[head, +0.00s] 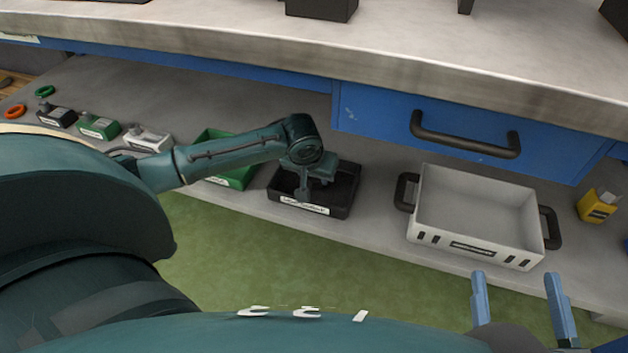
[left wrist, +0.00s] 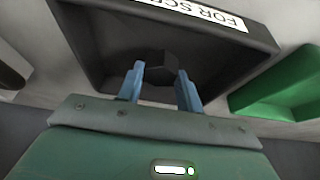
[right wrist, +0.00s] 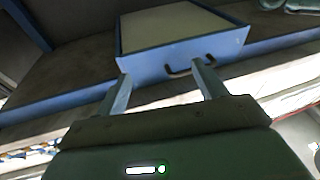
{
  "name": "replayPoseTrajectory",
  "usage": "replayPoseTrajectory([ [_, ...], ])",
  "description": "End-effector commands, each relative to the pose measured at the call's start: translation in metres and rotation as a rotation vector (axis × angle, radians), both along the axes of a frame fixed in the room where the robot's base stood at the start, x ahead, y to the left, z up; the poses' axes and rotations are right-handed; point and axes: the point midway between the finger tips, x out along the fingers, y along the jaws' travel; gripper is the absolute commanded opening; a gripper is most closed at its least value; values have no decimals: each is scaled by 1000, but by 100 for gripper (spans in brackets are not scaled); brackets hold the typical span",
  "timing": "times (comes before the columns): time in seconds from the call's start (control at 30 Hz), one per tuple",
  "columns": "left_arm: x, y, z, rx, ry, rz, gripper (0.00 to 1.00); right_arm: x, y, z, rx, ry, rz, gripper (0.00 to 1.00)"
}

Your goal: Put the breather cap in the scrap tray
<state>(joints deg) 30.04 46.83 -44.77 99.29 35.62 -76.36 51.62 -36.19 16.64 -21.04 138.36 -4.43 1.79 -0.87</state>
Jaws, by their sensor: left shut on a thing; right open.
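The scrap tray (head: 347,192) is a black open tray with a white label on the lower shelf, left of centre in the head view. In the left wrist view the scrap tray (left wrist: 258,38) fills the upper middle, its label partly readable as "FOR SCR". My left gripper (head: 304,186) points down over the tray. In the left wrist view it is shut on a dark, faceted piece, the breather cap (left wrist: 157,66), seen against the tray's dark inside. How high the cap is above the tray floor I cannot tell. My right gripper (head: 515,277) is open and empty.
A green tray (head: 238,175) stands just left of the scrap tray. A white crate (head: 478,248) with black handles stands to the right, under a blue drawer (head: 440,133). A yellow box (head: 597,206) is at far right. The worktop (head: 250,38) overhangs the shelf.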

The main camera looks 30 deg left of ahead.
Motion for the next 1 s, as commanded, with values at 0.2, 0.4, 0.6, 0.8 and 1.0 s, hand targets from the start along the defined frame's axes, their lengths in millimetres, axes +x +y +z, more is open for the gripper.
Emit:
replayPoseTrajectory([
  [0.2,0,0,-4,0,-3,1,8,1,2,13,19,-25,12,70],
  [0.4,0,0,-7,0,-2,1,36,1,2,13,13,-26,12,70],
  [0.6,0,0,-7,0,-2,1,53,1,2,7,8,-13,11,70],
  [0.8,0,0,-7,0,-2,1,57,1,2,4,5,-8,10,70],
  [1.0,-2,0,3,0,-3,1,57,1,2,9,4,-10,10,70],
])
